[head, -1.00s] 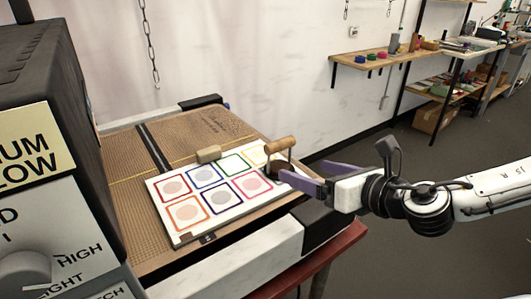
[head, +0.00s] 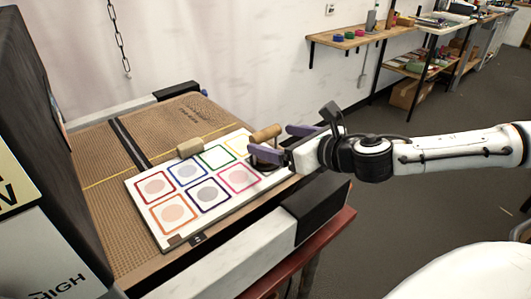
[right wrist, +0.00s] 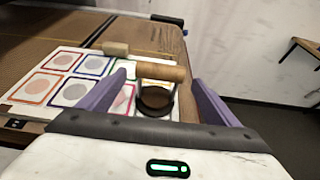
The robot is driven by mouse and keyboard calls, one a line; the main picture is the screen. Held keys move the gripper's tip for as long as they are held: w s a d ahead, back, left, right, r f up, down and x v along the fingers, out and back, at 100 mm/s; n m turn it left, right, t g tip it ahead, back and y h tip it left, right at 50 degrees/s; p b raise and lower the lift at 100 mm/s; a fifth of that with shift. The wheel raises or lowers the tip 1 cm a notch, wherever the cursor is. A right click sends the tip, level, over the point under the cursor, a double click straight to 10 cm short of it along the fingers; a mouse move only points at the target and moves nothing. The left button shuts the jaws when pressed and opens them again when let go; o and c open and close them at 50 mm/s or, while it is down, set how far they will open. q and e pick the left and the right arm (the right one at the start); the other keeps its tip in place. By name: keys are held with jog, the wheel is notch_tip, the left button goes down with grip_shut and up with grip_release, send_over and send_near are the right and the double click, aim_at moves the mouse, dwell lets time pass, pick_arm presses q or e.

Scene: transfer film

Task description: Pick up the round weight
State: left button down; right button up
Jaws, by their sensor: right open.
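The round weight has a wooden cylinder handle (head: 265,134) above a dark round base at the right end of the printed sheet (head: 226,208). In the right wrist view, the handle (right wrist: 160,71) lies crosswise above the dark base (right wrist: 156,102). My right gripper (head: 271,140) is open with purple fingers. In the right wrist view, the fingers stand one on each side of the weight, with the right finger farther from it. I cannot tell whether either finger touches it. In the head view, the near finger partly hides the base. My left gripper is not in view.
A second wooden handle (head: 190,147) lies at the sheet's back edge. The brown mesh belt (head: 95,215) is bare to the left of the sheet. A large dark machine stands at the left. A wall shelf (head: 352,38) with small colored items is farther back.

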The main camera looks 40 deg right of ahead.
aim_at(270, 138)
jog(key=p+x, duration=0.1)
jog(key=x, duration=0.2)
jog(key=shift+w, duration=0.35)
jog(key=shift+w+a+f, duration=0.1)
jog(key=shift+w+f, duration=0.25)
jog(key=c, duration=1.5)
jog(key=shift+r, duration=0.2)
jog(key=c, duration=0.3)
